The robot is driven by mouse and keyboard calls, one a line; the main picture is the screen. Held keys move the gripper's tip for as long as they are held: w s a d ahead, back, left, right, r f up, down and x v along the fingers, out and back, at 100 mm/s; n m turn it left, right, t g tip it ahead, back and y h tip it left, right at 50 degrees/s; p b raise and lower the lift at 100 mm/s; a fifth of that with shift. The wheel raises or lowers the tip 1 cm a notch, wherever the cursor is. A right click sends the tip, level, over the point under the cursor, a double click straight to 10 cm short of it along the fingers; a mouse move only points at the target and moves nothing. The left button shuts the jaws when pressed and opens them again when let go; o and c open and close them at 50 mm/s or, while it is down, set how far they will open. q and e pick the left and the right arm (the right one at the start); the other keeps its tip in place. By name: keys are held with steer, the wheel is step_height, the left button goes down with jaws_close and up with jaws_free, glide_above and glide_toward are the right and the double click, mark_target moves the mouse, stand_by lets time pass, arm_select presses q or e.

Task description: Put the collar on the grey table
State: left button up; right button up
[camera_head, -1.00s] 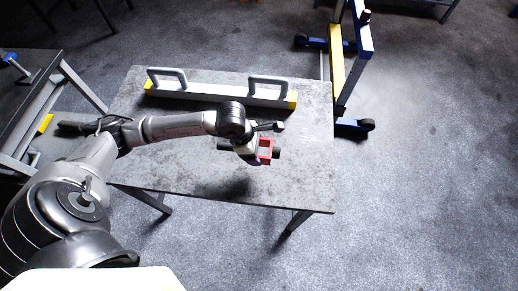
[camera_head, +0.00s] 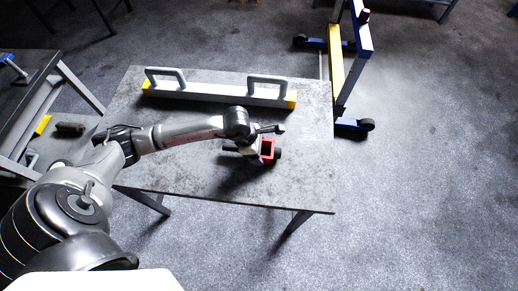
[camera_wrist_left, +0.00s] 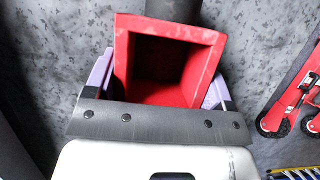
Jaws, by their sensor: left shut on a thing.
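The collar (camera_head: 268,149) is a red square tube with a dark round stub on its side. It also shows in the left wrist view (camera_wrist_left: 119,62), its open end facing the camera. My left gripper (camera_head: 256,151) is shut on it, with a pale purple pad on each side of the collar. The grey table (camera_head: 308,178) lies beneath, and the collar is over its right half. A shadow falls on the tabletop just left of and below the gripper. I cannot tell whether the collar touches the table. My right gripper is not in view.
A long grey bar (camera_head: 215,93) with two handles and yellow ends lies along the table's far edge. A blue and yellow wheeled frame (camera_head: 337,65) stands beyond the right edge. Another dark table (camera_head: 30,75) is at the left. The table's right front is clear.

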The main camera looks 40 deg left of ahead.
arm_select(q)
steer(key=o, duration=1.2)
steer(key=shift+o, duration=0.2)
